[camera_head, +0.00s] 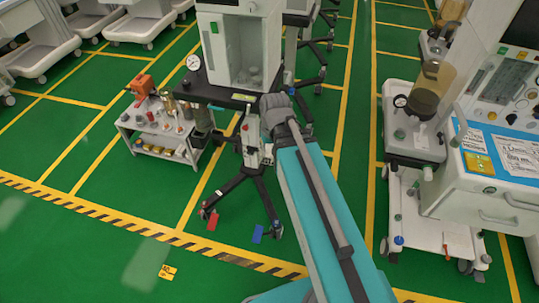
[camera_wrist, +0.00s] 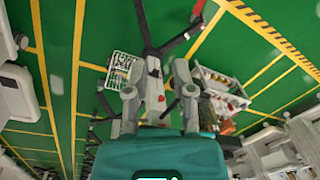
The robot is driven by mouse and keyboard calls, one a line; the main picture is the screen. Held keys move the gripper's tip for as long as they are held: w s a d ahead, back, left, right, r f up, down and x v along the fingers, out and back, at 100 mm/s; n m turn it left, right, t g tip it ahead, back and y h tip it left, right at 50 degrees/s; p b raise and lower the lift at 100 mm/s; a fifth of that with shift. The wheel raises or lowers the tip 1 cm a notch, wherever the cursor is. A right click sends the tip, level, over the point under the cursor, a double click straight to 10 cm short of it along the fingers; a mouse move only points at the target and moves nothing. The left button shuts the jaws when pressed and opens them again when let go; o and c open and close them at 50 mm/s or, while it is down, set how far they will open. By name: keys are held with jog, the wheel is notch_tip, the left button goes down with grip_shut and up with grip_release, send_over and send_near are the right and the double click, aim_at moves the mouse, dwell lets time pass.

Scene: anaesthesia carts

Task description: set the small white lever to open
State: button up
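I cannot make out the small white lever for certain in either view. A white upright housing (camera_head: 251,138) with small red marks stands on a dark-legged wheeled stand (camera_head: 247,186) in the middle of the head view. It also shows in the wrist view as a pale column (camera_wrist: 154,86), seen between my fingers. My gripper (camera_wrist: 158,66) is open, with its two grey fingers apart. I see nothing held between them, and cannot tell whether either finger touches the housing.
A white-and-grey machine (camera_head: 240,45) with a gauge (camera_head: 193,62) stands above the stand. A low shelf cart (camera_head: 160,135) holding bottles and small parts is left of it. A large anaesthesia cart (camera_head: 500,160) is at right.

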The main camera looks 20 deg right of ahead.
jog(key=shift+s+f+m, duration=0.15)
jog(key=shift+s+m, duration=0.15)
jog(key=shift+s, duration=0.4)
jog(key=shift+s+d+n+h, duration=0.1)
jog(key=shift+s+n+h, duration=0.3)
jog(key=shift+s+h, duration=0.15)
